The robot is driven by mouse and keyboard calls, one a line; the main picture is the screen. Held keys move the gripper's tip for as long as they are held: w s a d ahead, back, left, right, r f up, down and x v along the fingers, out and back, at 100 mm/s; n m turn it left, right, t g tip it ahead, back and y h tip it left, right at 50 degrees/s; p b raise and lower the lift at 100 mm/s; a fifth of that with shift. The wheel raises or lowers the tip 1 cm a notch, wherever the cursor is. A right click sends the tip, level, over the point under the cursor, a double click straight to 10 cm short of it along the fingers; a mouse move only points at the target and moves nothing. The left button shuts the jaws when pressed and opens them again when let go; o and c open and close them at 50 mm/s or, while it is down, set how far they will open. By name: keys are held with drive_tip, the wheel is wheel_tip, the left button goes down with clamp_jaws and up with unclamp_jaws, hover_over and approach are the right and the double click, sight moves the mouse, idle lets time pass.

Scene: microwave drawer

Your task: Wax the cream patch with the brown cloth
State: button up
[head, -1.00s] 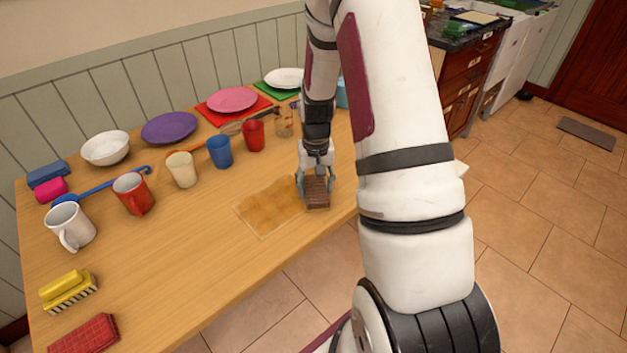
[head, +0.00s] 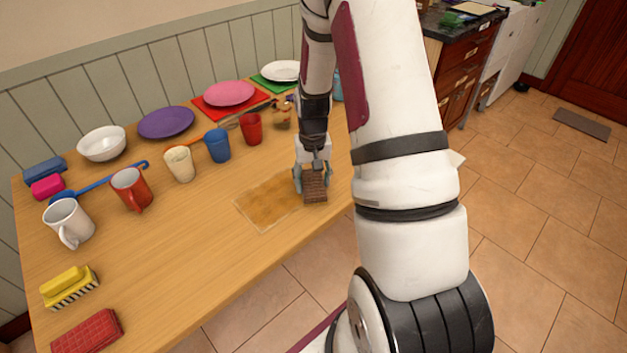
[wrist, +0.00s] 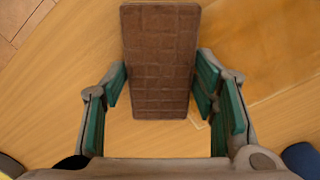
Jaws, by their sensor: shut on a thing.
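The brown cloth (head: 315,187) is a folded block with a grid of squares. My gripper (head: 312,178) is shut on it, at the right end of the patch. In the wrist view the cloth (wrist: 160,65) sits between the green-padded fingers (wrist: 163,95), its far end reaching past them. The patch (head: 267,203) is a rectangle on the wooden table, amber-brown inside with a thin pale edge. It also shows in the wrist view (wrist: 265,50), to the right of the cloth. I cannot tell whether the cloth presses on the table.
Cups and mugs, including a blue cup (head: 217,146) and a red mug (head: 131,189), stand behind and left of the patch. A yellow brush (head: 69,287) and a red folded cloth (head: 87,331) lie at the front left. The table between them and the patch is bare.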

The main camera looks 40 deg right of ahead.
drive_tip(key=shift+d+r, duration=0.25)
drive_tip(key=shift+d, duration=0.05)
wheel_tip(320, 180, up, 2)
drive_tip(key=shift+s+a+r+p, duration=0.1)
drive_tip(key=shift+r+p, duration=0.15)
drive_tip(key=shift+p, duration=0.45)
drive_tip(key=shift+r+p, duration=1.65)
drive_tip(key=shift+r, duration=0.95)
